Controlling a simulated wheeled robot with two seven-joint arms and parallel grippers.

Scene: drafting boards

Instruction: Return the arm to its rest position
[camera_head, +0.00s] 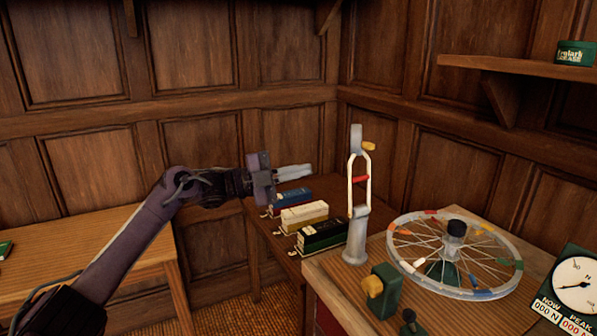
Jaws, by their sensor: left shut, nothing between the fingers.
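My left arm comes in from the lower left and reaches out toward the middle of the head view. My left gripper (294,173) is at its end, pointing right, with its pale fingers together and nothing between them. It is in the air above the boxes and left of the upright grey stand (355,236). A gap shows in the picture between the fingertips and the stand's white loop. My right gripper is not in view.
Blue, cream and dark green boxes (304,214) lie on a dark table below the gripper. A spoked wheel (454,252), a green block (383,291) and a dial gauge (573,285) are on the right bench. A wooden table (95,240) at left looks mostly bare.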

